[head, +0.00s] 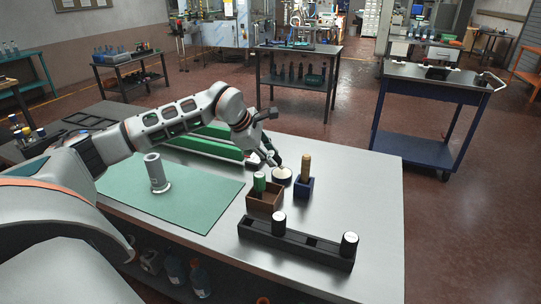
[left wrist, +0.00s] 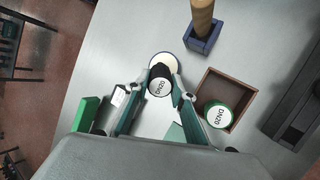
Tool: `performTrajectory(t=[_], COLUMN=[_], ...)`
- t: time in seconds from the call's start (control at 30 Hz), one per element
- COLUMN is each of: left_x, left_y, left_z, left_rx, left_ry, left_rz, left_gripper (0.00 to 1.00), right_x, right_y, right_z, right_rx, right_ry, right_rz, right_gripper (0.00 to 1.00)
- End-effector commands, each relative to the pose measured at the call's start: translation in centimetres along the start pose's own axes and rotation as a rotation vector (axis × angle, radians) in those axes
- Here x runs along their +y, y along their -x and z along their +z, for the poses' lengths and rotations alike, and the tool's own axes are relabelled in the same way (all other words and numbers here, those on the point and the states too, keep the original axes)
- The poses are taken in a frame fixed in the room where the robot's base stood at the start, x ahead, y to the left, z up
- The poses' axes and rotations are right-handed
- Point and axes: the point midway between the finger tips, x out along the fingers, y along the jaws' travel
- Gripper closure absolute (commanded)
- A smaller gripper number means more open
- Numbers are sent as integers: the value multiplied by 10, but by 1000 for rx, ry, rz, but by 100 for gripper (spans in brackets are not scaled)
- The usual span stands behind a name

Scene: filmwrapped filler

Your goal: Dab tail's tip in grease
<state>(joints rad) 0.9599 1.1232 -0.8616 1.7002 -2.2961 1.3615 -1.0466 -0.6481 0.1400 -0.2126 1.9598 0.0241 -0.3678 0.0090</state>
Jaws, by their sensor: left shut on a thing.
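My left gripper (head: 270,157) is shut on a black cylindrical piece (left wrist: 160,78) with a white lettered end cap facing the wrist camera. The wrist view shows the two fingers of the gripper (left wrist: 158,90) on either side of it. A round dish with pale contents and a dark rim (head: 281,176), perhaps the grease, stands on the bench. It also shows in the left wrist view (left wrist: 165,58), partly behind the held piece. The lower tip of the piece is hidden, so I cannot tell whether it touches the contents. My right gripper is not in view.
Near the dish stand a brown box (head: 264,203) with a green-capped piece (head: 260,182) and a blue block (head: 304,188) holding a wooden handle (head: 306,165). A black rack (head: 295,246) holds two white-topped black cylinders. A grey flanged tube (head: 155,173) stands on a green mat (head: 195,207).

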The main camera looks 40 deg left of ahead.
Motion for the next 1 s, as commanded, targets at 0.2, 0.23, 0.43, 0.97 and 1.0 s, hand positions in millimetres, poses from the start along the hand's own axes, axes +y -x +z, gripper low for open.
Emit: performTrajectory(t=[0.2, 0.23, 0.43, 0.97, 1.0], left_x=[-1, -1, -2, -4, -4], left_y=[-2, -2, -4, -9, -9], left_z=[-1, -1, -2, -4, -4], left_rx=[0, 0, 0, 0, 0], left_ry=[0, 0, 0, 0, 0], left_rz=[1, 1, 1, 1, 1], left_gripper=[100, 100, 100, 100, 100], right_x=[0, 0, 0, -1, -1], right_y=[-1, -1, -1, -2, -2], right_z=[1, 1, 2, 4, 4], right_rx=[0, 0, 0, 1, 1], right_ry=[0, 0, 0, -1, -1], right_rz=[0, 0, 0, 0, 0], right_gripper=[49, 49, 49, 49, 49])
